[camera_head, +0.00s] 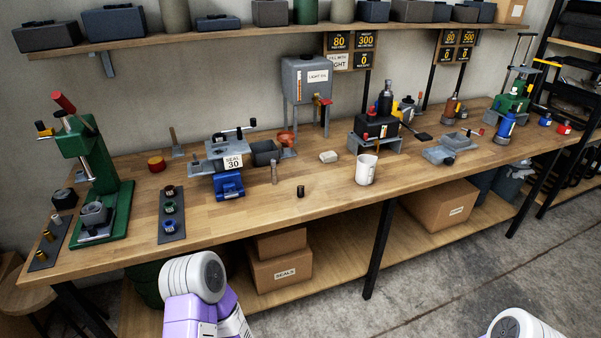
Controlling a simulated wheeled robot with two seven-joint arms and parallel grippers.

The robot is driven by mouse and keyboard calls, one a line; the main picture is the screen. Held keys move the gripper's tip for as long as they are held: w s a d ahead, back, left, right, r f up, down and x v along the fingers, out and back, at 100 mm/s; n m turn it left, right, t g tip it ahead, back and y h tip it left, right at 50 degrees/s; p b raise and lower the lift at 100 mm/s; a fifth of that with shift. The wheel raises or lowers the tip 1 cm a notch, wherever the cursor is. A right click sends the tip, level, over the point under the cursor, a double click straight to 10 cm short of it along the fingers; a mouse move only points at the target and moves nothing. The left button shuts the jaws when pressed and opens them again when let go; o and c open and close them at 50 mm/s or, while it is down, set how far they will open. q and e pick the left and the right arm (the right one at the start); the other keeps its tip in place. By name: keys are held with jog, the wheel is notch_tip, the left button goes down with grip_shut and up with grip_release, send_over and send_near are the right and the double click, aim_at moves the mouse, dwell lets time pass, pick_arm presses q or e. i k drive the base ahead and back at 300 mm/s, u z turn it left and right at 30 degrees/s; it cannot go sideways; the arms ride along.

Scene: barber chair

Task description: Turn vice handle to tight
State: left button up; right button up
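Two things on the workbench (330,182) could be the vice, and I cannot tell for sure which it is. One is a low grey vice-like block (447,151) right of centre, with a slot in its top and small dark parts at its right end. The other is a blue-based device (229,186) left of centre with grey upper parts, a "SEAL 30" label (233,162) and a dark crank handle (238,130) on top. How tight either one is cannot be seen. Only parts of my arms show at the bottom edge, clear of the bench; neither gripper is in view.
A green press (100,160) stands at the left end. A white mug (366,169), a small black cylinder (300,191) and a pale block (328,157) sit mid-bench. A grey oil tank (306,80) stands behind. Cardboard boxes (440,209) fill parts of the lower shelf.

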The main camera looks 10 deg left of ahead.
aim_at(230, 194)
jog(key=z, duration=1.5)
jog(key=i, duration=1.1)
jog(key=u, duration=3.15)
